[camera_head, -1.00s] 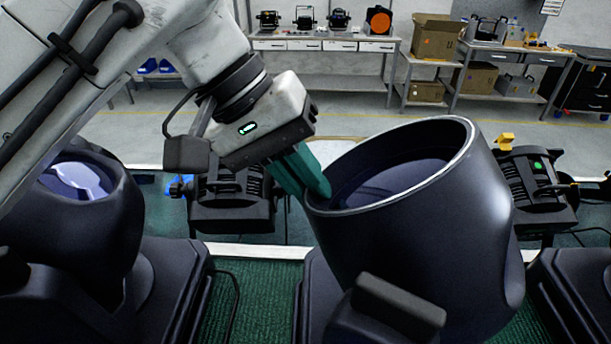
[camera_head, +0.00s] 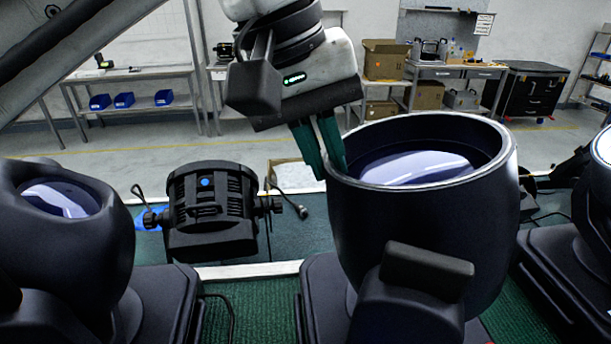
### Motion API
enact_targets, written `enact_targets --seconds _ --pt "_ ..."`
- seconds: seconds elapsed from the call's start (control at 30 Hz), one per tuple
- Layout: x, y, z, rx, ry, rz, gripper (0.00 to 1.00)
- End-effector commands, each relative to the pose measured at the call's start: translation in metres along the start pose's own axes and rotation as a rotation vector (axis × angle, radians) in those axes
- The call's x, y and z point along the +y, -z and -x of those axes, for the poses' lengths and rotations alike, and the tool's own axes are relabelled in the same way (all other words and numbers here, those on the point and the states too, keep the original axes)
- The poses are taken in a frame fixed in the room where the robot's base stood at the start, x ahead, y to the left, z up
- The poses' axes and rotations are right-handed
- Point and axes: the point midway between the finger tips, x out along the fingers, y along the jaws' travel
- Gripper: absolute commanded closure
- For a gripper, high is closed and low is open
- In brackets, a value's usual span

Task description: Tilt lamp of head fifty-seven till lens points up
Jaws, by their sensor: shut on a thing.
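A large dark moving-head lamp (camera_head: 430,235) stands at the centre right. Its round rim faces nearly straight up, a little higher on the right, and the pale lens (camera_head: 415,170) shows inside. No number is readable on it. My gripper (camera_head: 334,168) comes down from above with green fingers at the rim's left edge, shut on the rim. The exact contact at the fingertips is partly hidden. The lamp's dark base (camera_head: 325,295) is below it, partly hidden by a dark block (camera_head: 418,275) in front.
A similar lamp (camera_head: 65,245) stands at the left and another (camera_head: 565,265) at the right edge. Workbenches with boxes (camera_head: 385,60) line the far wall, beyond open floor.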

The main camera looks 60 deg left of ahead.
Motion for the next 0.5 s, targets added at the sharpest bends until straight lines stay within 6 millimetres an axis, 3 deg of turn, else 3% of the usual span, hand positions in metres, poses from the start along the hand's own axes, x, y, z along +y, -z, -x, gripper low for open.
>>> enact_targets --seconds 0.1,0.5 --pt "0.016 -0.003 0.008 0.002 -0.012 -0.004 1.00" --pt "0.036 -0.009 0.015 -0.001 -0.018 -0.007 1.00"
